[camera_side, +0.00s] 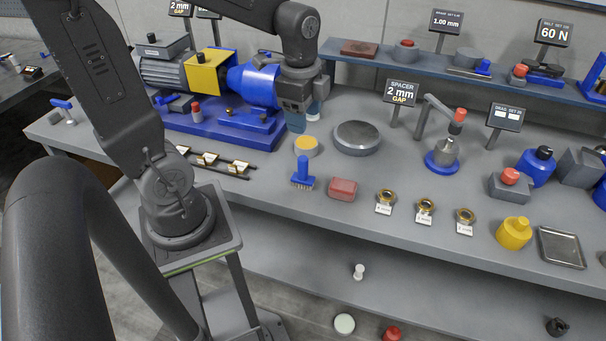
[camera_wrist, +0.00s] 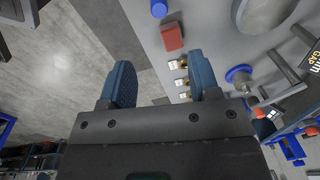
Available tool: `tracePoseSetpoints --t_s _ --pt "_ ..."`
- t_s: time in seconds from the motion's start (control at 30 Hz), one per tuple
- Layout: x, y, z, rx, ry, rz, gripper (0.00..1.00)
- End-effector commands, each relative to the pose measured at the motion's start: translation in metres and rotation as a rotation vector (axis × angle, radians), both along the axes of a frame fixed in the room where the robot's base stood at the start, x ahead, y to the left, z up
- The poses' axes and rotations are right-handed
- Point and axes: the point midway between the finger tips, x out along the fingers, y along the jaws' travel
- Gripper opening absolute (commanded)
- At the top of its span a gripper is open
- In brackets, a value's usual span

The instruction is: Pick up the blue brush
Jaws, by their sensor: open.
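The blue brush (camera_side: 302,170) stands upright on the grey bench in the side view, handle up and pale bristles down. In the wrist view a blue round shape (camera_wrist: 159,8) at the top edge, beside a red block, looks like the top of its handle. My gripper (camera_side: 305,115) is above the bench, up and behind the brush in the side view, and apart from it. In the wrist view my gripper (camera_wrist: 162,80) has its two blue fingers spread with nothing between them; the floor and bench edge show there.
A red block (camera_side: 342,189) lies close right of the brush. A blue pump base (camera_side: 222,127) is at left. Several brass rings (camera_side: 385,197) line the front. The bench front edge is near.

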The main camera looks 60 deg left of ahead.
Motion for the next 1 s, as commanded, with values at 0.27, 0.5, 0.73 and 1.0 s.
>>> tracePoseSetpoints --t_s 0.27,0.5,0.73,1.0 --pt "0.007 0.014 -0.023 -0.011 0.064 -0.140 0.56" --pt "0.006 0.013 -0.068 -0.013 0.066 -0.139 0.56" --pt "0.007 0.013 -0.096 -0.010 0.060 -0.139 0.56" --pt "0.004 0.011 -0.123 -0.011 0.064 -0.139 0.56"
